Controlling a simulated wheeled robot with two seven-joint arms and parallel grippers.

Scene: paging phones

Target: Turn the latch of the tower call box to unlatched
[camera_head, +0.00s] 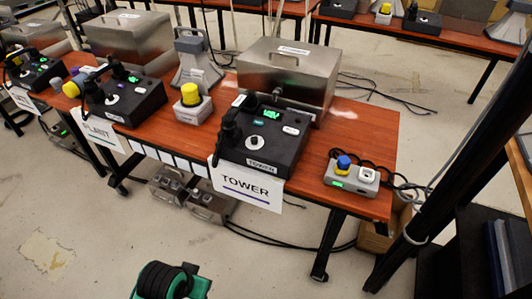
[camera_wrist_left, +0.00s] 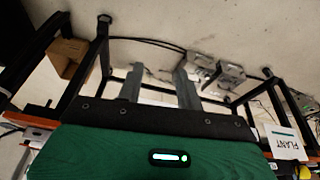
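The grey metal box (camera_head: 290,72) behind the tower console stands with its lid closed. A small latch-like fitting (camera_head: 277,94) shows on its front, partly hidden; I cannot tell its position. The black tower console (camera_head: 262,150) with handset, white knob and green display stands in front, above a TOWER sign (camera_head: 246,188). In the left wrist view my left gripper (camera_wrist_left: 158,82) has two grey fingers apart with nothing between them. It is away from the tower box. Its fingers do not show in the head view. My right gripper is not in view.
A yellow-topped grey unit (camera_head: 192,103) and the plant console (camera_head: 125,98) stand left. A black post (camera_head: 450,150) rises at right. Floor before the table is mostly clear.

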